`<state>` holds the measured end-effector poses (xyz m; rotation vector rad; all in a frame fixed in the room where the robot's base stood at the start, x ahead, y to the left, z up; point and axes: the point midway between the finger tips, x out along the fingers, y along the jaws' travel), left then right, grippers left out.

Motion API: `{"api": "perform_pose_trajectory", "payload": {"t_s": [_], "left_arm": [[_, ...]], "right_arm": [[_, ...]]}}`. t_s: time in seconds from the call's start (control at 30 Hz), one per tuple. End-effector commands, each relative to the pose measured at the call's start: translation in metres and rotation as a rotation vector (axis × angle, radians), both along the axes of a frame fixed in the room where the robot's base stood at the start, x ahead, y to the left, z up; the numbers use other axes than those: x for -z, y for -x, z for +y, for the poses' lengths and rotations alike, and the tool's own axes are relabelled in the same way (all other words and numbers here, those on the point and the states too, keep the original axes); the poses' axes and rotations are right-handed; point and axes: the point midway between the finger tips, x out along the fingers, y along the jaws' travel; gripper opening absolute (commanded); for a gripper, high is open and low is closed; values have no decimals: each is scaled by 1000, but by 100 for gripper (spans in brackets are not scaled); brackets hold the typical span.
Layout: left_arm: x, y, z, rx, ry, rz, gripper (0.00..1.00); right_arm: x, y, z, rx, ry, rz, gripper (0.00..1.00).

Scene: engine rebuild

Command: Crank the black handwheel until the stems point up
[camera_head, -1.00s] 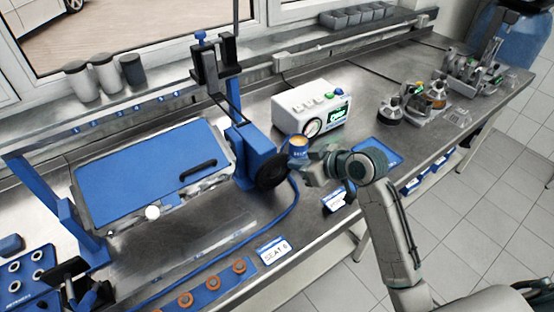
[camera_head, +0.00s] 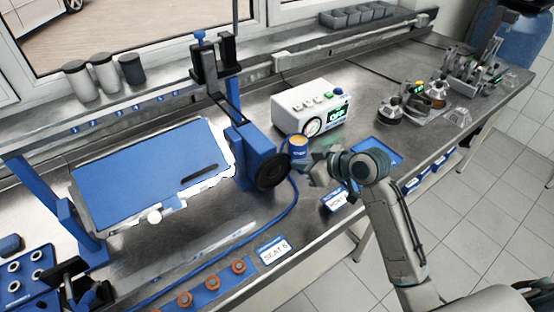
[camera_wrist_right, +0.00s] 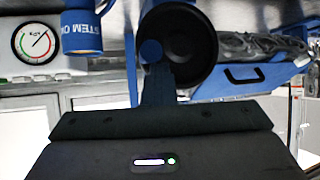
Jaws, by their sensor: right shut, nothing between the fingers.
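The black handwheel (camera_head: 272,172) is on the right side of a blue rotating stand (camera_head: 250,146). A blue-topped block (camera_head: 140,175) with a dark slot or handle lies in the stand, its blue face up. I cannot make out any stems. My right gripper (camera_head: 312,172) is just right of the handwheel, apparently apart from it. In the right wrist view, the shut fingers (camera_wrist_right: 156,85) point at the handwheel (camera_wrist_right: 190,45) and overlap its rim just below a blue knob (camera_wrist_right: 151,50); contact cannot be told. My left gripper is not identifiable.
A blue cup with an orange top (camera_head: 299,146) stands close behind my right gripper. A white gauge box (camera_head: 310,110) is behind it. A blue hose (camera_head: 290,205) curves along the bench below the handwheel. Several orange-brown rings (camera_head: 211,283) lie at the front.

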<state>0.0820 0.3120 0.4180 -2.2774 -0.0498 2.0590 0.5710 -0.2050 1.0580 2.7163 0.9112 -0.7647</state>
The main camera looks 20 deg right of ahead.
Motion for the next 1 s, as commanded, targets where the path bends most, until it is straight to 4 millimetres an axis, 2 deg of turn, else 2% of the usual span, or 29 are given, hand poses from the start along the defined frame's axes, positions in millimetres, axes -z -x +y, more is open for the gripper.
{"api": "perform_pose_trajectory", "payload": {"t_s": [1.0], "left_arm": [[6, 0, 0, 0, 0, 0, 36]], "right_arm": [[18, -3, -9, 1, 2, 5, 0]]}}
